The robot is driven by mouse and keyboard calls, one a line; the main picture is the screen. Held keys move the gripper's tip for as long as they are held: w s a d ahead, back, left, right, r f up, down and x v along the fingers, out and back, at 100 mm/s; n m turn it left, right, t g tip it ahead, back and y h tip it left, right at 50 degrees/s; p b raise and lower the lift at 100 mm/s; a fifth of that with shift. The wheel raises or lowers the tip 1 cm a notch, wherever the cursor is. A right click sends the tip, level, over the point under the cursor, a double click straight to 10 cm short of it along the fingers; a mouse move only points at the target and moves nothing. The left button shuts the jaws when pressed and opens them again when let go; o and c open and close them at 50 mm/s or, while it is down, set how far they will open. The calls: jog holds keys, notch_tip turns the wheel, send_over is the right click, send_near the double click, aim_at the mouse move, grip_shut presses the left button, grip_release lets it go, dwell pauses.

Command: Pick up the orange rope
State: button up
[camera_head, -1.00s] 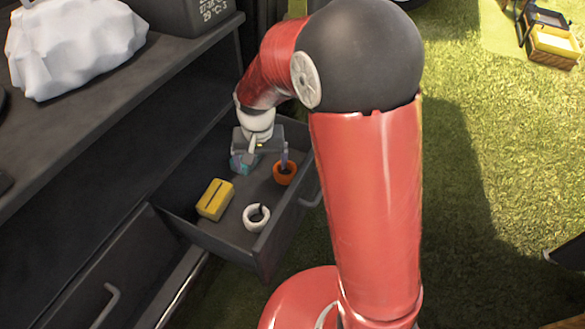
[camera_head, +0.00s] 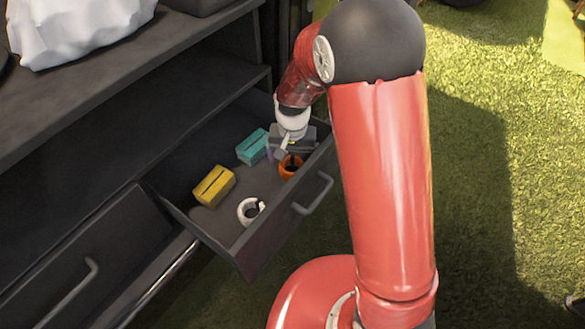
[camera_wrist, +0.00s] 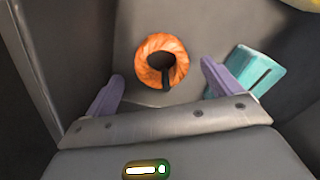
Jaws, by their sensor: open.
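The orange rope (camera_head: 290,166) is a coiled ring lying in the open drawer (camera_head: 262,246), near its front right side. In the wrist view the orange rope (camera_wrist: 162,58) shows whole, with a dark strap across its lower part. My gripper (camera_head: 290,155) is above the rope and partly hides it in the head view. In the wrist view my gripper (camera_wrist: 160,82) is open, with a purple finger on each side of the rope's near edge. The fingers are apart from the rope and nothing is between them.
A teal box (camera_head: 252,147) lies left of the rope; it shows beside the right finger in the wrist view (camera_wrist: 258,72). A yellow box (camera_head: 213,186) and a white coil (camera_head: 250,210) are also in the drawer. Drawer walls stand close around my gripper.

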aim_at(292, 164)
notch_tip(292, 164, down, 3)
jog(key=shift+s+a+f, duration=0.1)
jog(key=shift+a+f, duration=0.05)
jog(key=shift+f, duration=0.05)
jog(key=c, duration=1.2)
